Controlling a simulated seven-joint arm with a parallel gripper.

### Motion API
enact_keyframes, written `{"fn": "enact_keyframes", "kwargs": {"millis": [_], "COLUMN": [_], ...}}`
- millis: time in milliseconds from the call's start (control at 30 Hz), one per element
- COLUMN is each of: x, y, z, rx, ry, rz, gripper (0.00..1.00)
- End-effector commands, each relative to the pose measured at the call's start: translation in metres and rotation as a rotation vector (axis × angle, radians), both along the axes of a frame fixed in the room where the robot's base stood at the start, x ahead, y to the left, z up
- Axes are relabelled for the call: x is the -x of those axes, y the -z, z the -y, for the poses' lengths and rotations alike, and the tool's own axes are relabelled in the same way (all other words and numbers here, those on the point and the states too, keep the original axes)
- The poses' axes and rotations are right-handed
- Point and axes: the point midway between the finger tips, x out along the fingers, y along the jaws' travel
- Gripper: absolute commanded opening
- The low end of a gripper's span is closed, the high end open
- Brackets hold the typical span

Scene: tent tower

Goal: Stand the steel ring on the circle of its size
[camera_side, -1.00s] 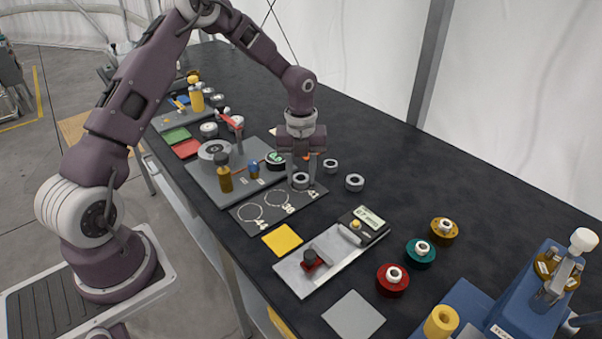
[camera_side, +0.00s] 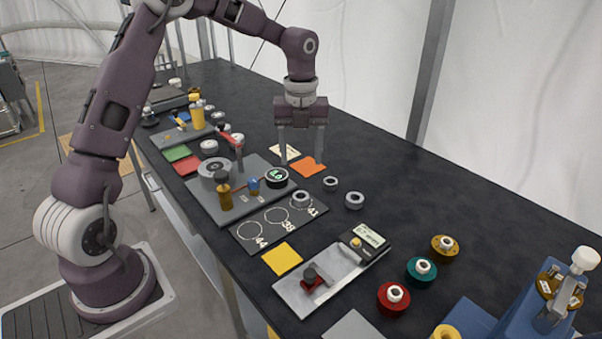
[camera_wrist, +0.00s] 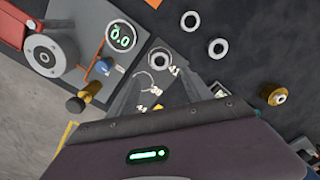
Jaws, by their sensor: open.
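A steel ring (camera_side: 301,199) lies flat on the dark board (camera_side: 262,240), at the right-hand circle of the row. It hides most of that circle, so I cannot tell how well it is centred. The two other printed circles, to its left, are bare. In the wrist view the ring (camera_wrist: 159,57) is at the far end of the board. My gripper (camera_side: 301,162) is open and empty, raised above and clear of the ring. Its fingers (camera_wrist: 158,95) also show in the wrist view. Two more steel rings, one nearer (camera_side: 330,184) and one farther right (camera_side: 354,201), lie on the black bench right of the board.
A grey plate (camera_side: 200,200) with a gauge reading about 0.0 (camera_wrist: 121,36) is left of the board. A yellow square (camera_side: 282,259), a caliper-like device with a display (camera_side: 370,236) and red, teal and gold round pieces stand in front.

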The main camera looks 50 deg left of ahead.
Motion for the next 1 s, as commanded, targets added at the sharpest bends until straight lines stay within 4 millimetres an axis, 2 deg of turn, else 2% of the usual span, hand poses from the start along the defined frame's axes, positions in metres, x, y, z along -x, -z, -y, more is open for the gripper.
{"fn": "enact_keyframes", "kwargs": {"millis": [233,333,367,467,500,567,600,700,800,900,1000], "x": [0.003,0.022,0.033,0.083,0.107,0.145,0.171,0.227,0.264,0.282,0.287], "y": [-0.014,-0.044,-0.057,-0.1,-0.115,-0.131,-0.138,-0.142,-0.135,-0.128,-0.126], "z": [0.003,0.018,0.025,0.049,0.059,0.071,0.078,0.092,0.101,0.105,0.107], "rx": [-0.008,-0.048,-0.063,-0.078,-0.061,-0.002,0.059,0.254,0.43,0.53,0.558], "ry": [-0.022,-0.189,-0.276,-0.66,-0.833,-1.107,-1.291,-1.71,-2.004,-2.158,-2.206], "rz": [0.004,0.044,0.066,0.169,0.218,0.288,0.328,0.362,0.324,0.276,0.256], "gripper": [0.58,0.58,0.58,0.58,0.58,0.58,0.58,0.58,0.58,0.58,0.58]}}
